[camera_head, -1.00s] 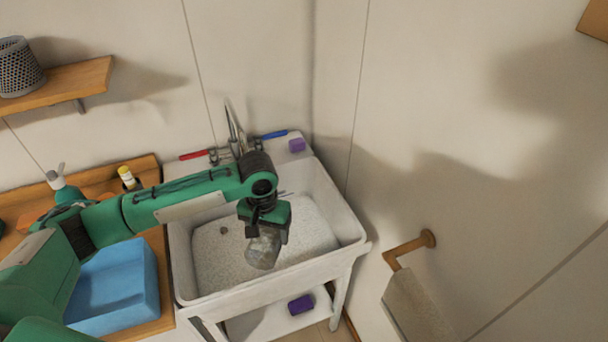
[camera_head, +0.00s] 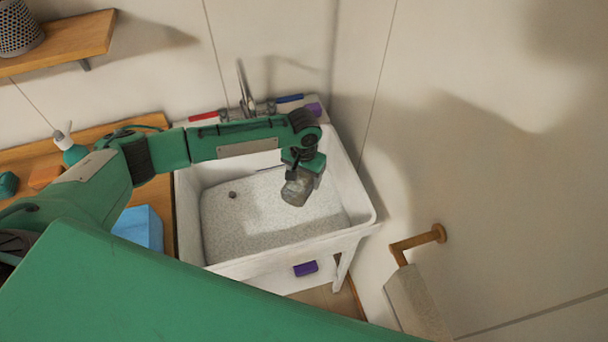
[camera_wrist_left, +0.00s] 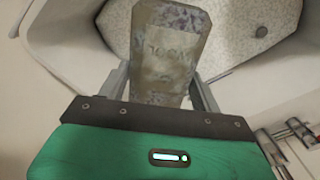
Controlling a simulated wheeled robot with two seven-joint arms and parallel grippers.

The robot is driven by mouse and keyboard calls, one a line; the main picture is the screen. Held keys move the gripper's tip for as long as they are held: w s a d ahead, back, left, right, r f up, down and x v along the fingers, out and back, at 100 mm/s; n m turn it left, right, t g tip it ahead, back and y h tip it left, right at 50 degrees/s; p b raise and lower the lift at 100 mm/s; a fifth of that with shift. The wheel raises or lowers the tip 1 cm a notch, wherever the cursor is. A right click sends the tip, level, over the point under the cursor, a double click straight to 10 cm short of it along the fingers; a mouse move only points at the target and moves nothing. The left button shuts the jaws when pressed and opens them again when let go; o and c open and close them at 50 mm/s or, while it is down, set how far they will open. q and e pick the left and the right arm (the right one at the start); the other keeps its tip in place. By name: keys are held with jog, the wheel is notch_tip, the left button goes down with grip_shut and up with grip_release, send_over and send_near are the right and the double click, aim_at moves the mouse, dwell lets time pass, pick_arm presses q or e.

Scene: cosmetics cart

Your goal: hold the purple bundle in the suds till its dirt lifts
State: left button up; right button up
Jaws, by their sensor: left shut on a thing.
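The bundle (camera_head: 298,189) is a small block, mostly coated grey-brown, with purple specks showing near its ends in the left wrist view (camera_wrist_left: 170,50). Faint lettering shows on its face. My left gripper (camera_head: 302,167) is shut on it, one finger on each side, with the bundle hanging below in the head view. The white sink (camera_head: 364,208) holds pale, speckled suds (camera_head: 260,220). The bundle is over the right part of the suds; I cannot tell whether it touches them. My right gripper is not in view.
A faucet (camera_head: 245,88) with red and blue handles stands behind the sink. A blue bin (camera_head: 140,227) is at left. A towel (camera_head: 415,300) hangs at right.

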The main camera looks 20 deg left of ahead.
pick_arm(q)
notch_tip(320, 180, down, 2)
jog(key=shift+b, duration=0.75)
jog(key=shift+f, duration=0.7)
notch_tip(320, 180, down, 2)
jog(key=shift+f+b, duration=0.2)
jog(key=shift+b, duration=0.45)
jog(key=shift+f+b, duration=3.55)
jog(key=shift+f, duration=4.45)
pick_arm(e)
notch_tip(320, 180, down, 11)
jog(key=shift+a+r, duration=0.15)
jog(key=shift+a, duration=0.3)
pick_arm(q)
jog(key=shift+w+d, duration=0.1)
jog(key=shift+d, duration=0.05)
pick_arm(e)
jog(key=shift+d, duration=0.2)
pick_arm(q)
jog(key=shift+w+d, duration=0.15)
jog(key=shift+d, duration=0.1)
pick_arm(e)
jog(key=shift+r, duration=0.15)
pick_arm(q)
jog(key=shift+a+p, duration=0.15)
jog(key=shift+p, duration=0.3)
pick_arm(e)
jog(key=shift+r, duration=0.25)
